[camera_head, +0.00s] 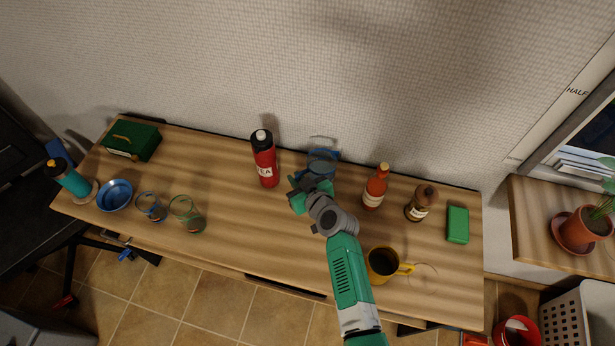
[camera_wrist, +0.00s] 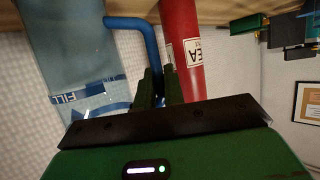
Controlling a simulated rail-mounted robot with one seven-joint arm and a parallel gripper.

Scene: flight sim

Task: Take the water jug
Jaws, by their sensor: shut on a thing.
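The water jug (camera_head: 322,156) is clear with blue parts and stands near the back of the wooden table, partly hidden by my gripper (camera_head: 314,183). In the wrist view the jug (camera_wrist: 70,50) fills the left side, with a "FILL" mark on its blue band. Its blue handle (camera_wrist: 140,24) runs down between the fingers of my gripper (camera_wrist: 160,88), which is shut on it. I cannot tell whether the jug touches the table.
A red bottle (camera_head: 264,160) stands close left of the jug. An orange bottle (camera_head: 376,188), brown bottle (camera_head: 420,204), green block (camera_head: 458,224) and yellow mug (camera_head: 382,263) are to the right. Glasses (camera_head: 186,212) and a blue bowl (camera_head: 115,195) sit left. The wall is behind.

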